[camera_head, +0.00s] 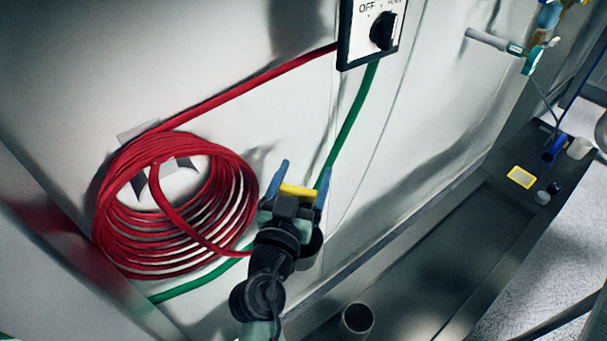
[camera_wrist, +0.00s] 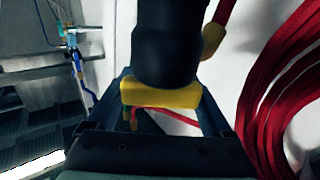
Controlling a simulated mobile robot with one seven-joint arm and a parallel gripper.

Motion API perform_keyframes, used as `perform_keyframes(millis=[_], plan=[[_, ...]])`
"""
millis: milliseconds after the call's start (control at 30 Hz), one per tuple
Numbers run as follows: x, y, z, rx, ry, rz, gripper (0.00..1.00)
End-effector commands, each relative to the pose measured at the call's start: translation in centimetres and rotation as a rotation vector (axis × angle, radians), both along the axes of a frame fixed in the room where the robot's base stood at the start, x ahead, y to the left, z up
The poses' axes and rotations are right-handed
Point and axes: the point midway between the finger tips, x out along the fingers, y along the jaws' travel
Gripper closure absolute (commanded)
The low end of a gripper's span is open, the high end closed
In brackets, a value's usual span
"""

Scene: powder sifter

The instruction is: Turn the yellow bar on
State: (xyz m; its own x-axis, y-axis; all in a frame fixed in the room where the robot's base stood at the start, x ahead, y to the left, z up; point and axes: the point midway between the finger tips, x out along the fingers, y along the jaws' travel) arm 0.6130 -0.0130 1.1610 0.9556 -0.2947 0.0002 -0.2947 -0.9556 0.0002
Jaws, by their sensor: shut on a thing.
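The yellow bar (camera_head: 298,191) is low on the light metal wall, just right of the coiled red hose. My gripper (camera_head: 304,174) has its two blue fingers on either side of the bar and is shut on it. In the wrist view the yellow bar (camera_wrist: 160,95) lies across between the blue fingers of my gripper (camera_wrist: 164,88). A thick black cylindrical part (camera_wrist: 166,45) stands right behind the bar there. In the head view my gripper and wrist hide what lies just below the bar.
The coiled red hose (camera_head: 112,220) hangs close on the left. A green hose (camera_head: 351,125) runs from the switch box (camera_head: 346,42) down behind my gripper. A metal trough (camera_head: 440,250) lies at lower right, with a small cup (camera_head: 357,318) near it.

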Motion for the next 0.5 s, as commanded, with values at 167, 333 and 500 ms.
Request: perform_keyframes(millis=[167, 333, 500], plan=[[-0.01, 0.01, -0.17, 0.0, 0.0, -0.009, 0.71], [-0.02, -0.04, -0.51, 0.001, -0.003, -0.048, 0.71], [-0.08, -0.2, -0.77, 0.001, -0.006, -0.128, 0.71]])
